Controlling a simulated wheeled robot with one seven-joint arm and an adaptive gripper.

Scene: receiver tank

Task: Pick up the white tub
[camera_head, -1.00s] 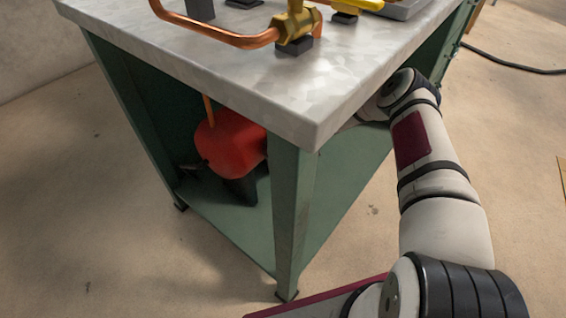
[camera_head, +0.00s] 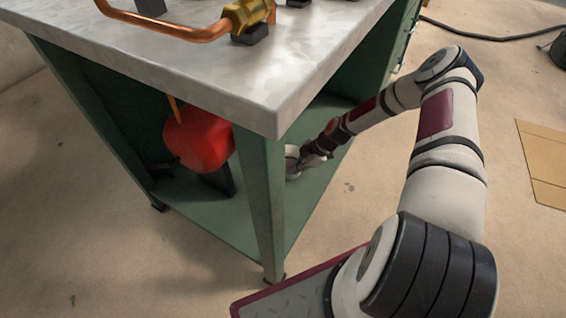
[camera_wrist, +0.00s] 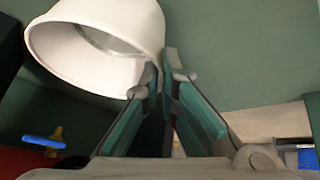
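The white tub (camera_wrist: 142,22) fills the upper left of the wrist view, its open mouth facing the lower left of the picture. My gripper (camera_wrist: 164,78) is at the tub's rim. One teal-padded finger is on the mouth side and the other on the outer side, with the tub's wall pinched between the tips. In the head view my gripper (camera_head: 304,160) is low under the bench top, just right of the front leg. A small whitish piece of the tub (camera_head: 291,161) shows there, mostly hidden by the leg. I cannot tell whether it touches the shelf.
The green bench's lower shelf (camera_head: 215,215) lies under the metal top (camera_head: 210,60), with a front leg (camera_head: 262,200) close to my gripper. A red tank (camera_head: 198,138) stands left of the leg. Open floor and a cardboard sheet (camera_head: 545,165) are at the right.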

